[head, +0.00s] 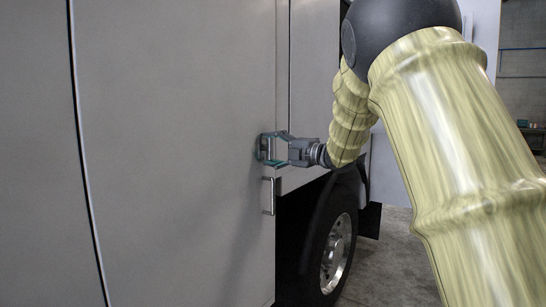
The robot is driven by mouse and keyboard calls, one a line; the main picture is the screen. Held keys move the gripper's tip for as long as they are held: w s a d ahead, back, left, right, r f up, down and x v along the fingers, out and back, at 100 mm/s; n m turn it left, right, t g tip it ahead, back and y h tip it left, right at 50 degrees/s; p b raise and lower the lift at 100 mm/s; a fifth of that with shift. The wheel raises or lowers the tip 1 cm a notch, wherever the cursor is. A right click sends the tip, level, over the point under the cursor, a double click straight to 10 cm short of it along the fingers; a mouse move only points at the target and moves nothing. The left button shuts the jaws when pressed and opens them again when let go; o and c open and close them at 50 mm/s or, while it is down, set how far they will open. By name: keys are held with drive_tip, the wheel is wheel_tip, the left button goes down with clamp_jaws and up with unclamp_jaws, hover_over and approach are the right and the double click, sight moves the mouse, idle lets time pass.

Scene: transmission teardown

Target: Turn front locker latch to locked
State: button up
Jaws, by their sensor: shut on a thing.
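My gripper (264,149) is at the right edge of a large grey locker door, just above a metal handle. Its fingers point left, onto the door face, and are shut on a small part there that I take to be the front locker latch. The fingers cover nearly all of that part, so I cannot tell which way it is turned. The grey door (180,150) looks closed and flush with the panel to its right.
A vertical metal bar handle (268,195) stands out from the door just below my gripper. A truck wheel (337,252) sits under the body at lower right. My arm fills the right side. Open concrete floor (395,262) shows beyond the wheel.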

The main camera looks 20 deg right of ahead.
idle(0.5)
drive_tip(key=o, duration=1)
drive_tip(key=shift+s+d, duration=0.1)
drive_tip(key=v, duration=1.1)
drive_tip(key=shift+s+d, duration=0.25)
drive_tip(key=shift+s, duration=0.05)
drive_tip(key=shift+f, duration=0.1)
